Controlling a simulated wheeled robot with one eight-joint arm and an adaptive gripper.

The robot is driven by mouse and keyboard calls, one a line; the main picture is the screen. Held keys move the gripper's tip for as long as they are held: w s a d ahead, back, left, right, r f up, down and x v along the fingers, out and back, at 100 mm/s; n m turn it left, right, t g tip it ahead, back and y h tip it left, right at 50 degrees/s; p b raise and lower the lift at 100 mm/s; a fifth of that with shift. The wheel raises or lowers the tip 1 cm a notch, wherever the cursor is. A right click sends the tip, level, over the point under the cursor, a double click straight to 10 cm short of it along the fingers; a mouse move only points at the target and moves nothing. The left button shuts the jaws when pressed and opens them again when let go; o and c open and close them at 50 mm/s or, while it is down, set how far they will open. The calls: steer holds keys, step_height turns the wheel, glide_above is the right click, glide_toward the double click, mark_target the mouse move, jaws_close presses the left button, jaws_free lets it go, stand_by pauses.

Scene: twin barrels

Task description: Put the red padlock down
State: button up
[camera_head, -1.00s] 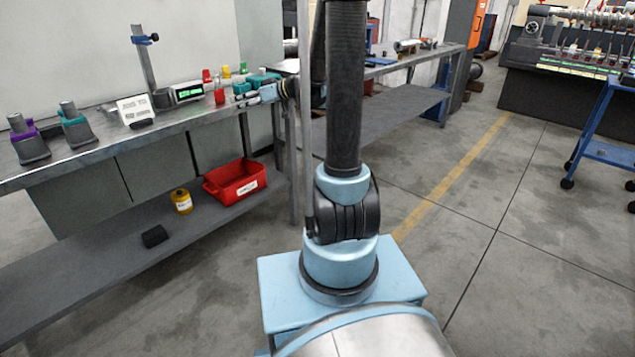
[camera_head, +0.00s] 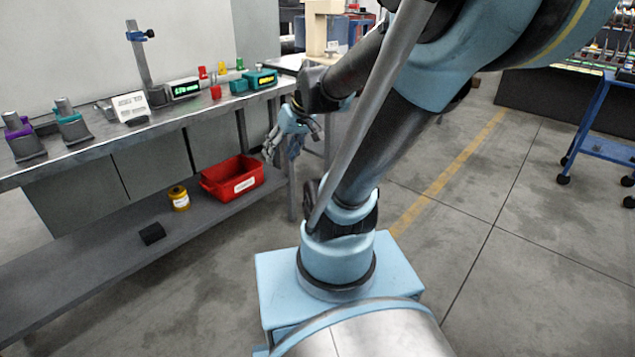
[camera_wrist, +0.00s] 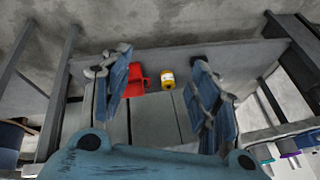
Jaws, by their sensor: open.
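A small red block (camera_head: 216,92), which looks like the red padlock, stands on the metal bench top (camera_head: 98,150) near its front edge, beside a teal meter. Its shackle is too small to make out. Another small red piece (camera_head: 204,73) stands farther back beside green and yellow ones. My gripper (camera_head: 281,157) is off the bench, in front of it and below its top, apart from the red block. In the wrist view my gripper (camera_wrist: 160,90) has its two blue fingers spread wide with nothing held between them. The red block is not seen in the wrist view.
A red bin (camera_head: 233,178) and a yellow can (camera_head: 180,198) stand on the lower shelf, with a black block (camera_head: 152,234) nearby. The teal meter (camera_head: 262,79) and a grey display box (camera_head: 185,90) stand on the bench.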

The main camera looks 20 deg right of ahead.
steer(key=s+d+f+m+g+h, duration=0.1)
steer(key=s+d+f+m+h, duration=0.2)
steer(key=s+d, duration=0.5)
step_height(320, 180, down, 2)
steer(key=s+h, duration=0.1)
steer(key=s, duration=0.1)
steer(key=shift+s+d+f+m, duration=0.15)
steer(key=shift+s+m, duration=0.15)
